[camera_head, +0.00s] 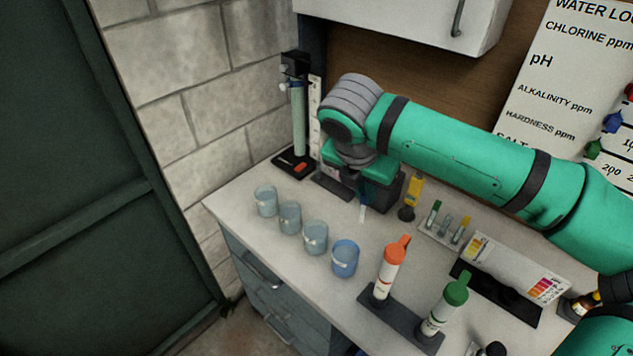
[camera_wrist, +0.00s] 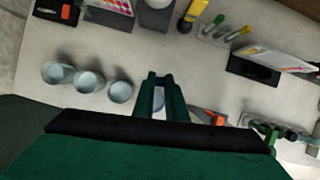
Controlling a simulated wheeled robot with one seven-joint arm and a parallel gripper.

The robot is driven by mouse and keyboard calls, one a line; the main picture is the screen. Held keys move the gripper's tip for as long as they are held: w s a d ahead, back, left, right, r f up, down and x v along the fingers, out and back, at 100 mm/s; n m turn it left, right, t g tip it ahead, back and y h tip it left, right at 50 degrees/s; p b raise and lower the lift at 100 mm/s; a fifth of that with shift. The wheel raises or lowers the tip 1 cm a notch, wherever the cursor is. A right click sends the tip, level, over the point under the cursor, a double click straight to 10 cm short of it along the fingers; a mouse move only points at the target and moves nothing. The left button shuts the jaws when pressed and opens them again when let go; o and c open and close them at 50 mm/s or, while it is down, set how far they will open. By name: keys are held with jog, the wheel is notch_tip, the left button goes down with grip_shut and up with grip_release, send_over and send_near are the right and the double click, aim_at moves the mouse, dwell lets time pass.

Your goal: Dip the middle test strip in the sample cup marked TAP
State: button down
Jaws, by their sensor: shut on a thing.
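My gripper (camera_head: 363,192) is above the counter, behind the row of cups. It is shut on a thin pale test strip (camera_head: 362,213), which hangs down from the fingertips, clear of the cups. In the wrist view my gripper (camera_wrist: 158,82) shows its two dark green fingers close together, with something pale blue between them. Clear sample cups stand in a row: a far-left cup (camera_head: 265,201), a second cup (camera_head: 290,218) and a third cup (camera_head: 315,237). A bluer cup (camera_head: 345,258) stands at the right end. The cup markings are too small to read, so I cannot tell which is TAP.
An orange-capped bottle (camera_head: 391,270) and a green-capped bottle (camera_head: 446,306) stand right of the cups. A small vial rack (camera_head: 446,229), a yellow device (camera_head: 413,192) and a colour chart (camera_head: 515,268) lie further back. A tall tube stand (camera_head: 299,125) is at the wall.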

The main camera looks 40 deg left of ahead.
jog(key=s+a+n, duration=0.2)
jog(key=s+a, duration=0.3)
jog(key=a, duration=0.4)
notch_tip(320, 180, down, 9)
jog(key=shift+a+y, duration=0.15)
jog(key=shift+y, duration=0.25)
jog(key=shift+f, duration=0.2)
dwell(0.9)
notch_tip(320, 180, down, 2)
dwell(0.5)
jog(key=shift+r, duration=0.1)
dwell(1.3)
notch_tip(320, 180, up, 10)
dwell(1.5)
jog(key=shift+w, duration=0.1)
dwell(0.5)
